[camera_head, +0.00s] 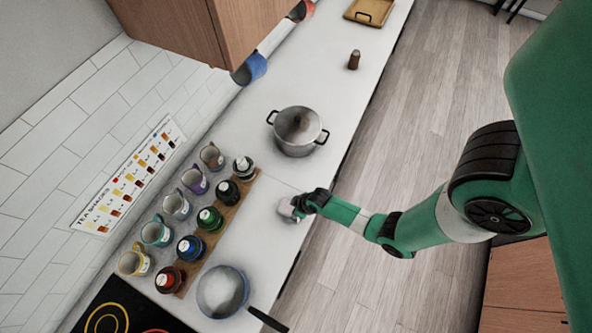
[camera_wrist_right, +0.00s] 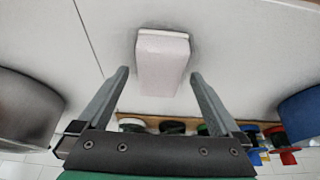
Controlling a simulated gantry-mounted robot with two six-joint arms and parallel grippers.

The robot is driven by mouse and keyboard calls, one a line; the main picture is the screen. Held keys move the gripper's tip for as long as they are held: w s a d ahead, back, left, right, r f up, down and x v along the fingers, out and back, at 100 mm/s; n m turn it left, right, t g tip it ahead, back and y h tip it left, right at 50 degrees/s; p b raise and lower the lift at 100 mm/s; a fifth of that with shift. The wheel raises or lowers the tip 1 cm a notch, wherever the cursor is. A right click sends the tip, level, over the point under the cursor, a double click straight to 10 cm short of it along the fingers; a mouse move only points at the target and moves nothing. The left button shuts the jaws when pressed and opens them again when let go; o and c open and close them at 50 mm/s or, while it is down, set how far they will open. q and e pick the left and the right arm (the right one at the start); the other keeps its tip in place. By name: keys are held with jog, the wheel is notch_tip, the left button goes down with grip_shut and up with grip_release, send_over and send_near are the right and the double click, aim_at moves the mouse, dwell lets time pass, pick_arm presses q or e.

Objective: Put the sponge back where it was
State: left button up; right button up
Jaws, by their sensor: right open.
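The sponge (camera_wrist_right: 163,66) is a pale pinkish-white block on the white counter in the right wrist view. In the head view it shows as a small light block (camera_head: 286,212) near the counter's right edge, partly hidden by my right gripper (camera_head: 303,205). My right gripper also shows in the right wrist view (camera_wrist_right: 160,74), with its two fingers spread wide. The sponge lies in line with the gap between the fingertips, with clear space on both sides; neither finger is seen touching it. My left gripper is not in view.
A blue pan (camera_head: 222,291) is nearer, and a wooden board (camera_head: 219,232) holds several jars to the left. Mugs (camera_head: 177,205) line the wall. The counter (camera_head: 262,226) around the sponge is bare.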

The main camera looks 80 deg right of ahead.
jog(key=p+v, duration=0.1)
jog(key=v, duration=0.4)
jog(key=shift+s+r, duration=0.15)
jog(key=shift+r, duration=0.15)
jog(key=w+d+r+n+t+h, duration=0.2)
jog(key=w+r+t, duration=0.5)
jog(key=w+r, duration=1.5)
jog(key=w+a+r+t, duration=0.1)
jog(key=w+r+t, duration=0.15)
jog(key=r, duration=0.75)
jog(key=w+a+r+t, duration=0.15)
jog(key=w+r, duration=0.25)
jog(key=r, duration=0.5)
jog(key=a+r+n+t+y, duration=0.1)
jog(key=a+r+t, duration=0.2)
jog(key=r, duration=0.7)
jog(key=a+r+t+y, duration=0.1)
jog(key=a+r+t, duration=0.15)
jog(key=r, duration=0.65)
jog(key=s+a+r+t+y, duration=0.1)
jog(key=s+a+r+t, duration=0.1)
jog(key=s+r, duration=0.2)
jog(key=s+a+r+t+y, duration=0.1)
jog(key=s+r, duration=0.3)
jog(key=r, duration=0.7)
jog(key=s+a+r+n+t+y, duration=0.1)
jog(key=s+a+r+t, duration=0.3)
jog(key=r, duration=0.3)
jog(key=shift+s+r, duration=0.25)
jog(key=shift+s, duration=0.25)
